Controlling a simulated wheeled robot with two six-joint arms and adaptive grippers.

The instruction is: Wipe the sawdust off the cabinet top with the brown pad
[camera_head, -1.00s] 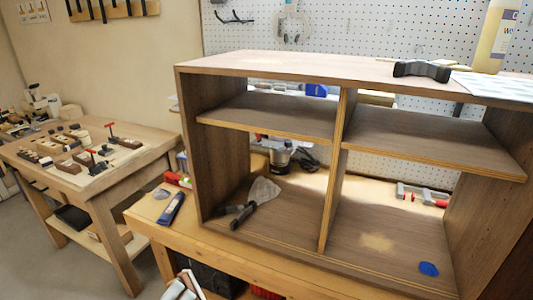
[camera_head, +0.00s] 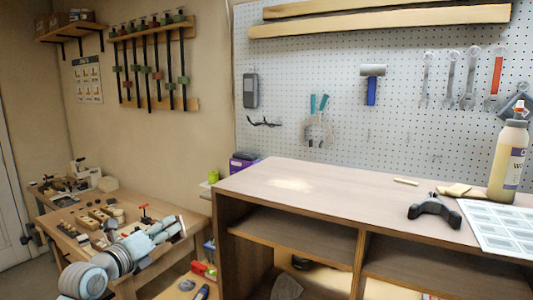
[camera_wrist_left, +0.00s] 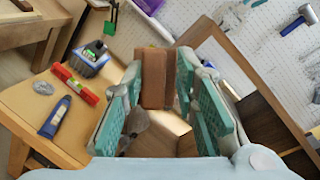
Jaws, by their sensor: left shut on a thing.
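The cabinet top (camera_head: 345,197) is a brown wooden board. A pale patch of sawdust (camera_head: 291,184) lies on its left part. My left gripper (camera_head: 174,229) is to the left of the cabinet, apart from the top. In the left wrist view its green-padded fingers (camera_wrist_left: 160,92) are shut on the brown pad (camera_wrist_left: 155,72), a reddish-brown block. In the head view the pad is hard to make out at the fingertips. My right gripper is in neither current view.
On the right of the top are a black clamp-like tool (camera_head: 435,212), a bottle (camera_head: 508,160), a printed sheet (camera_head: 500,228) and small wood pieces (camera_head: 454,190). A side bench (camera_head: 165,222) with tools stands at left. The top's left and middle are otherwise clear.

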